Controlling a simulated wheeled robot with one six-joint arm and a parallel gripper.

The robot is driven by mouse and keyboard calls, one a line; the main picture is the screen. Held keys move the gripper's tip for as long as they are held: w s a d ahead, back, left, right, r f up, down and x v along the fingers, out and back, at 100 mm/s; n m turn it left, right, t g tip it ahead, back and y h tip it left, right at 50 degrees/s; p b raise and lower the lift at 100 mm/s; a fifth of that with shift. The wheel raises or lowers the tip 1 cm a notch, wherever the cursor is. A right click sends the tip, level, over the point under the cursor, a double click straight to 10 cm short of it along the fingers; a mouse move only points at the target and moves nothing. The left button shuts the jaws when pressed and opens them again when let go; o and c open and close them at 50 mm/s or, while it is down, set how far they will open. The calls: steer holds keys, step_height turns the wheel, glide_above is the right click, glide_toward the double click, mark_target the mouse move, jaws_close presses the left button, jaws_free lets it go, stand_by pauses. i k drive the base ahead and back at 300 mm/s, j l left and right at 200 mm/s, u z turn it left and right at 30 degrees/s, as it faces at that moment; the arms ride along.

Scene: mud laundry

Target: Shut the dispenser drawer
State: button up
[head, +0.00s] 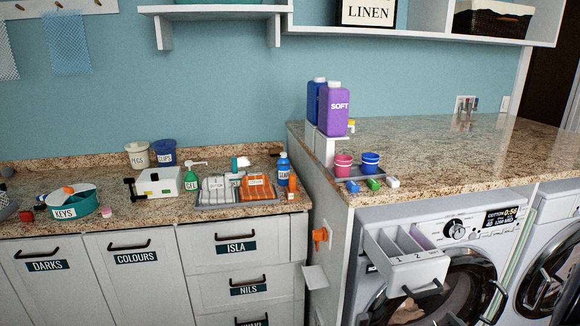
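The dispenser drawer (425,268) is white and stands pulled out from the upper left of the front washing machine (385,216). Its open top shows several compartments divided by thin walls, with digits marked at the front. A dark handle (424,291) shows at the lower edge of its front. The drawer hangs over the top of the round door, which looks closed. My gripper is not in view.
A granite counter (450,150) runs above the machines, holding a purple SOFT bottle (334,112), cups and coloured blocks. A second machine (553,270) stands at right. An orange fitting (320,235) and a white ledge (316,277) stick out left of the drawer.

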mark_target(408, 263)
steer(key=u, duration=0.5)
steer(key=i+u, duration=0.1)
steer(key=u, duration=0.85)
steer(key=i+u, duration=0.1)
steer(key=u, duration=0.85)
steer(key=l+u, duration=0.1)
steer(key=u, duration=0.4)
steer(key=i+l+u, duration=0.1)
steer(key=u, duration=0.85)
steer(key=k+l+u, duration=0.1)
steer(key=k+l, duration=0.2)
